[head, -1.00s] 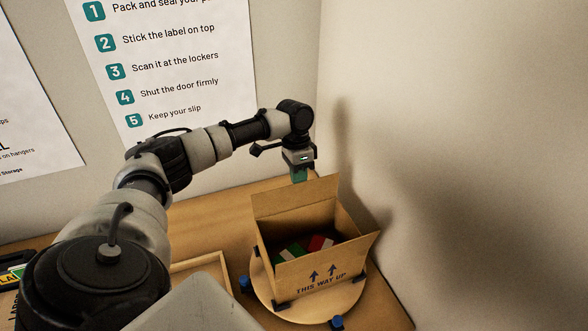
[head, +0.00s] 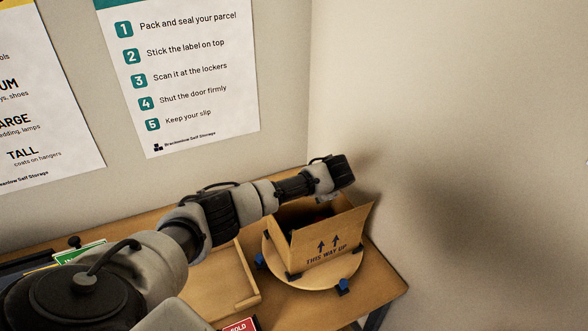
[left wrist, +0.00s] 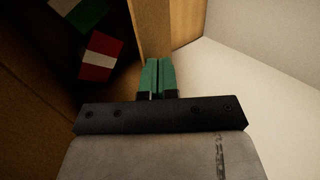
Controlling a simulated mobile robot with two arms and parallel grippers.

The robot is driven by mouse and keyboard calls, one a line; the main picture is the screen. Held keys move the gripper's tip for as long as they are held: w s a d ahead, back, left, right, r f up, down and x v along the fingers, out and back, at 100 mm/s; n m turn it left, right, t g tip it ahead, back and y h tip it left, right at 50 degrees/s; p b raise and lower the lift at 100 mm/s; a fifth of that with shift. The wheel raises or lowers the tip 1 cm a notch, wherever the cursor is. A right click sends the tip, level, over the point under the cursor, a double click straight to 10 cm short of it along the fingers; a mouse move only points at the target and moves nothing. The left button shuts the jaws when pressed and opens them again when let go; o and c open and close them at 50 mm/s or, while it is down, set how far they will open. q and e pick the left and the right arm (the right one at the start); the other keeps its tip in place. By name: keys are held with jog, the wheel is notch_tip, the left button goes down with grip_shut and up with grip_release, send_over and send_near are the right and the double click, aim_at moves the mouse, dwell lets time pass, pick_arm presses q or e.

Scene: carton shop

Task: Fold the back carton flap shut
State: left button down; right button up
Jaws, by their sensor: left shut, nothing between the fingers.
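The open carton (head: 305,249), printed "THIS WAY UP", stands on a round wooden turntable (head: 280,268). My left arm reaches over its back edge in the head view and hides the back flap there; how far that flap is folded cannot be told. The right side slants outward. In the left wrist view my left gripper (left wrist: 158,78) is shut and empty, its green fingertips beside a cardboard panel (left wrist: 153,28); I cannot tell whether they touch. A red-and-white item (left wrist: 100,57) and a green-and-white one (left wrist: 85,12) lie inside the carton. My right gripper is not in view.
A shallow wooden tray (head: 218,285) lies left of the turntable. Blue knobs (head: 343,286) stand at the turntable's rim. A plain wall (head: 450,180) rises close on the right, and the back wall carries posters (head: 190,80). A red sign (head: 240,325) shows at the bottom edge.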

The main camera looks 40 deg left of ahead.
pick_arm(q)
jog(key=f, duration=0.1)
jog(key=d+f+p, duration=0.1)
jog(key=d+f, duration=0.1)
jog(key=shift+s+f, duration=0.35)
jog(key=shift+s, duration=0.05)
jog(key=shift+f, duration=0.1)
dwell(0.4)
